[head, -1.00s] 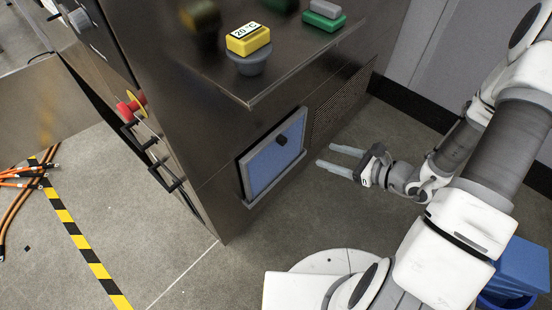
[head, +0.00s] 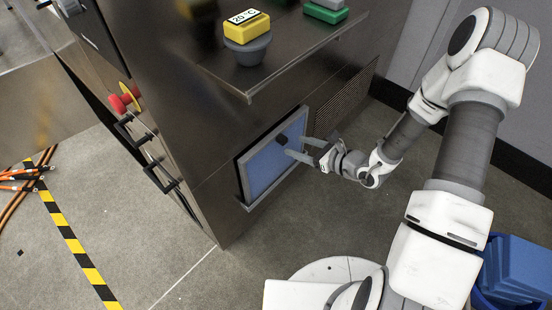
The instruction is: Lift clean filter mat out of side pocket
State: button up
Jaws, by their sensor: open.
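The filter mat (head: 268,168) is a blue panel in a grey frame, with a small black knob (head: 281,140) on its face. It sits upright, slightly tilted, in the side pocket (head: 250,205), a shallow holder with a lip low on the dark metal chamber's side. My gripper (head: 296,146) is open, its two grey fingers pointing left at the mat's upper right part. The fingertips are close to the knob, one seen in front of the blue face. I cannot tell whether they touch the knob or mat.
A slotted vent (head: 345,100) lies right of the pocket. Above, a metal shelf (head: 300,62) juts out with a yellow "20 °C" block (head: 247,27) on a grey round base and a green block (head: 326,14). A blue bin (head: 492,300) holding blue pieces stands lower right. Floor before the pocket is clear.

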aim_at(286, 140)
jog(key=b+x, duration=0.1)
jog(key=x, duration=0.4)
jog(key=shift+w+d+r+b, duration=0.1)
jog(key=shift+w+b, duration=0.05)
jog(key=shift+b, duration=0.25)
grip_shut()
dwell(0.9)
